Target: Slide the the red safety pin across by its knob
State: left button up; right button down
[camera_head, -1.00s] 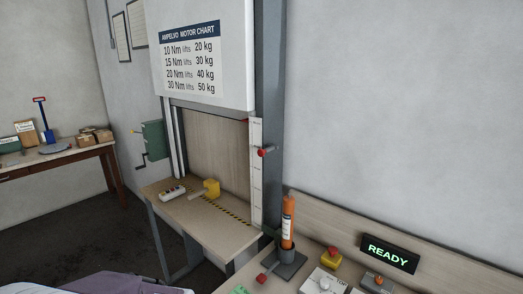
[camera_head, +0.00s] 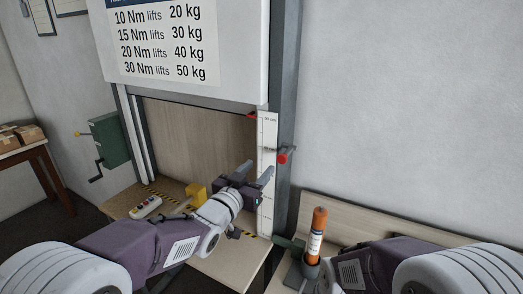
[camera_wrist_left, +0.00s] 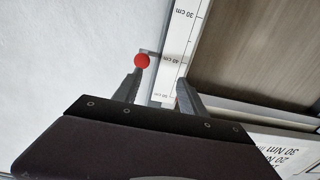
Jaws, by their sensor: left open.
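The red safety pin's knob (camera_head: 283,158) sticks out from the grey upright post, just right of the white centimetre scale (camera_head: 267,185). In the left wrist view the round red knob (camera_wrist_left: 142,61) shows just beyond the tip of the left-hand finger. My left gripper (camera_head: 257,171) is open and empty in front of the scale, below and left of the knob. Its two fingers (camera_wrist_left: 160,78) stand apart in the wrist view, with the scale between and beyond them. Contact with the knob cannot be told. My right forearm shows at the lower right; its gripper is not in view.
A yellow block (camera_head: 196,193) and a button box (camera_head: 146,207) lie on the sill. An orange cylinder (camera_head: 317,232) stands in a grey holder beside my right forearm. A green crank box (camera_head: 110,140) is on the left wall.

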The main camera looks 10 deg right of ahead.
aim_at(281, 159)
pick_arm(q)
jog(key=d+p, duration=0.1)
jog(key=w+d, duration=0.1)
jog(key=d, duration=0.1)
jog(key=w+d+p, duration=0.1)
jog(key=d, duration=0.1)
jog(key=shift+r+p, duration=0.2)
jog(key=shift+p, duration=0.15)
jog(key=x, duration=0.2)
jog(key=p+x, duration=0.1)
jog(key=x, duration=0.1)
jog(key=shift+s+d+f+p, duration=0.1)
jog(key=shift+s+d+p, duration=0.05)
jog(key=shift+d+p, duration=0.15)
jog(key=shift+d, duration=0.2)
jog(key=shift+w+a, duration=0.2)
jog(key=shift+a, duration=0.05)
jog(key=c, duration=1)
jog(key=shift+d, duration=0.1)
grip_shut()
pick_arm(e)
jog(key=r, duration=0.3)
jog(key=s+d+r, duration=0.1)
jog(key=shift+r, duration=0.25)
